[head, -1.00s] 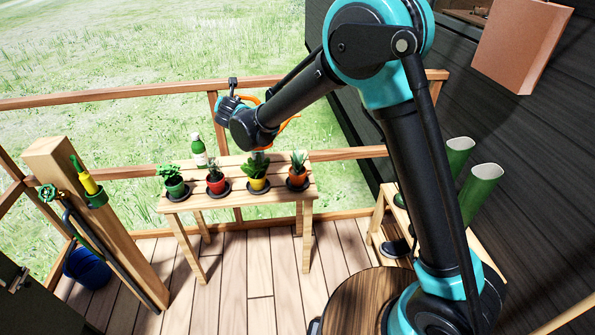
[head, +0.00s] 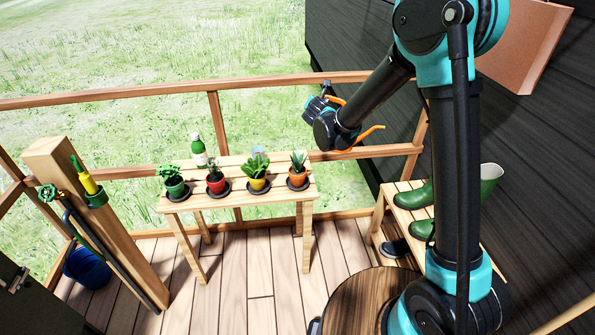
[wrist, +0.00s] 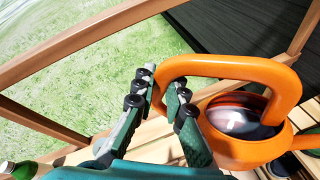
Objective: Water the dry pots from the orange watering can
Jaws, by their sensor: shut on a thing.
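My gripper (head: 318,106) is shut on the handle of the orange watering can (wrist: 247,154) and holds it in the air. In the head view only orange bits of the can (head: 369,134) show around my wrist, to the right of the pots. In the wrist view the fingers (wrist: 160,85) grip the left end of the handle, and a shiny surface shows inside the can. A green pot (head: 176,189), a red pot (head: 216,185), a yellow pot (head: 257,183) and an orange pot (head: 298,179) stand in a row, each with a plant. I cannot tell which soil is dry.
The pots stand on dark saucers on a slatted wooden table (head: 234,201). A green bottle (head: 198,151) and a bluish cup (head: 258,152) stand behind them. Green boots (head: 412,195) stand on a bench at right. A wooden railing (head: 150,95) runs behind. A blue bucket (head: 88,268) is at left.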

